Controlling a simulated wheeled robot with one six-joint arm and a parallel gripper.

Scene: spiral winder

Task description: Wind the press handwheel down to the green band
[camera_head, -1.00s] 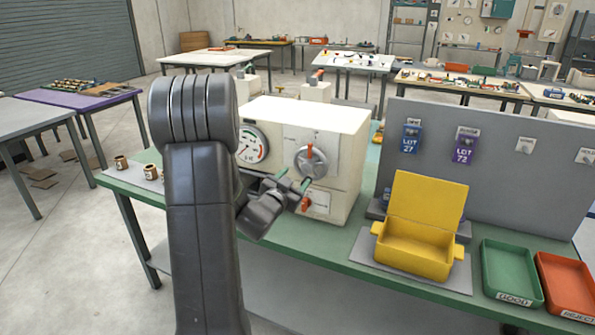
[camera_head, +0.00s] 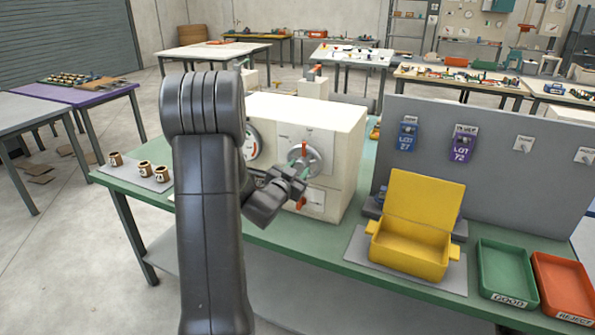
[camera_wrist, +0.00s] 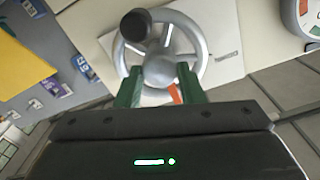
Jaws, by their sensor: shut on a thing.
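The press (camera_head: 330,135) is a cream box on the green bench. Its grey handwheel (camera_head: 305,159) is on the front face. The wrist view shows the handwheel (camera_wrist: 160,68) close up, with spokes and a dark knob (camera_wrist: 135,26) on its rim. My gripper (camera_head: 301,175) is at the wheel's lower part. In the wrist view its green fingers (camera_wrist: 160,70) lie on either side of the hub area, shut on the handwheel. The round gauge (camera_head: 250,143) is mostly hidden by my arm; part of it, with a green band, shows in the wrist view (camera_wrist: 309,20).
A red lever (camera_head: 301,202) is low on the press front. Small brown cups (camera_head: 145,168) stand on a mat at left. A yellow open box (camera_head: 411,246), a green tray (camera_head: 506,270) and a red tray (camera_head: 564,287) are at right, before a grey panel (camera_head: 500,175).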

